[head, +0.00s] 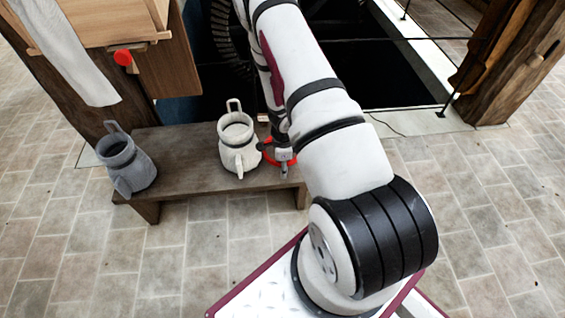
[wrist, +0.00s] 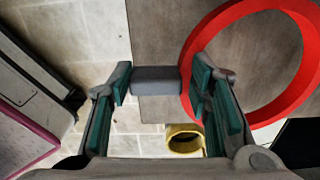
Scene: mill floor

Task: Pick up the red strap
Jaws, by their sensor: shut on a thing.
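The red strap (head: 290,163) is a ring at the right end of the low wooden bench (head: 185,150), partly hidden by my arm in the head view. In the wrist view the red strap (wrist: 287,104) is a wide loop on the right, running behind my right finger. My gripper (wrist: 157,82) is shut across a grey block (wrist: 157,80) that adjoins the loop and seems to be part of the strap. In the head view my gripper (head: 283,158) is low, at the bench's right end. Whether the strap touches the bench cannot be told.
A pale jug (head: 238,150) stands on the bench close left of the strap. A blue-grey jug (head: 127,165) stands at the bench's left end. A yellow-rimmed thing (wrist: 185,138) shows below my fingers. A wooden post (head: 495,60) rises at the right. Open tiled floor lies in front.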

